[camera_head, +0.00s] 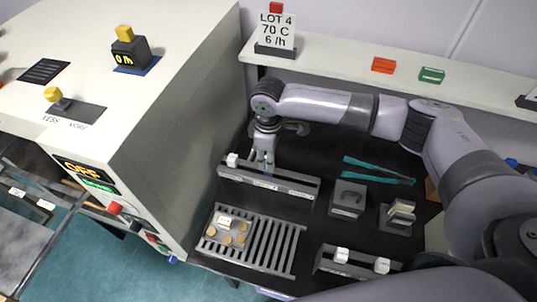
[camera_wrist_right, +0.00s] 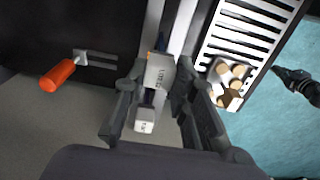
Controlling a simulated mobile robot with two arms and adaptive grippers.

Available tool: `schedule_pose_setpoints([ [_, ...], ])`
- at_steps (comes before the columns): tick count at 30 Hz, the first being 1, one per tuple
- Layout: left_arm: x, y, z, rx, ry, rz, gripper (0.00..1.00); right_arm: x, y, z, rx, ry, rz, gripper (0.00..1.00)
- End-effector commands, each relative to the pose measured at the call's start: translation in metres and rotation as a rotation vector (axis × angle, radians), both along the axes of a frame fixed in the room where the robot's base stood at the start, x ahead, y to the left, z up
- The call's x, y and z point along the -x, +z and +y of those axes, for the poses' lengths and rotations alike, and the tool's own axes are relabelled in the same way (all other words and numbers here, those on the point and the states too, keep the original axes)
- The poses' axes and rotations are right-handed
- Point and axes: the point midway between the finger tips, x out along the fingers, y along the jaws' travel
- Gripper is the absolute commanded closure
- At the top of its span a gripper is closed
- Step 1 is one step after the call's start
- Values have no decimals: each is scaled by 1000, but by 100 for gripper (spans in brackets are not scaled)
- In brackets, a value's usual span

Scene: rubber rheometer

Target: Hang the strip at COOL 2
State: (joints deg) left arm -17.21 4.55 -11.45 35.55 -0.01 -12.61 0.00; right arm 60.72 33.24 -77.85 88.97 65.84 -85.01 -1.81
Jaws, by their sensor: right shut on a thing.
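My right gripper (camera_head: 263,160) points down at the back rack (camera_head: 290,190), a long grey holder on the dark bench. In the right wrist view its fingers (camera_wrist_right: 159,78) are closed around a pale labelled tab (camera_wrist_right: 159,70), which appears to be the top of the strip. The rest of the strip is hidden by the fingers and rack. A second white tab (camera_head: 232,159) stands at the rack's left end; a white tab (camera_wrist_right: 145,121) also shows near the fingers in the wrist view. Which slot is COOL 2 cannot be read. My left gripper is not in view.
A slotted grille (camera_head: 270,246) with several tan discs lies in front. A front rack (camera_head: 362,267) carries two white tabs. Teal tongs (camera_head: 378,170) and small grey holders (camera_head: 347,200) lie to the right. The machine's side wall (camera_head: 190,130) rises close on the left.

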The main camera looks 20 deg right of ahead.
Motion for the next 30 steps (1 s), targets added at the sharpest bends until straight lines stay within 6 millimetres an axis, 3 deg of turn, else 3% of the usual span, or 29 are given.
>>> schedule_pose_setpoints([
  [18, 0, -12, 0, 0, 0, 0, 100, 0, -30, 0, -1, -1, -1, 100],
  [19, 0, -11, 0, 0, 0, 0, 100, 0, -29, 0, 0, -1, -1, 74],
  [30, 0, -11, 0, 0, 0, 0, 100, 0, -29, 0, 0, 0, -1, 52],
])
